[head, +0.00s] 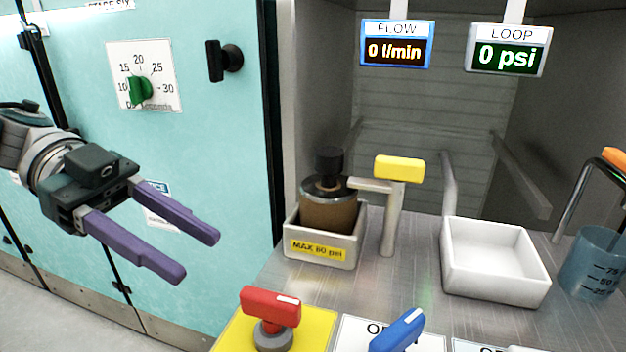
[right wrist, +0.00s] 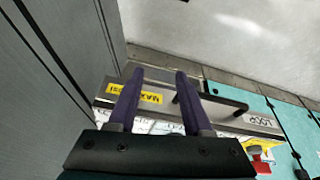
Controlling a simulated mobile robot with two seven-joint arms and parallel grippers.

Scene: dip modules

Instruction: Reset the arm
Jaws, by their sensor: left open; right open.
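My left gripper (head: 201,257) shows in the head view at the left, in front of the teal cabinet. Its two purple fingers are apart and nothing is between them. It is left of the bench and touches nothing that I can see. My right gripper (right wrist: 158,78) shows in the right wrist view with its purple fingers apart and empty. Beyond its fingers are a panel with a yellow label (right wrist: 140,94) and a black bar handle (right wrist: 222,100). The right gripper does not show in the head view.
The bench holds a brown-bodied canister (head: 328,208) in a white box, a yellow-handled valve (head: 399,169), a white tray (head: 493,285) and a blue beaker (head: 596,262). Red (head: 270,305) and blue (head: 398,331) handles stand in front. The teal cabinet (head: 215,140) carries a green dial knob (head: 140,91).

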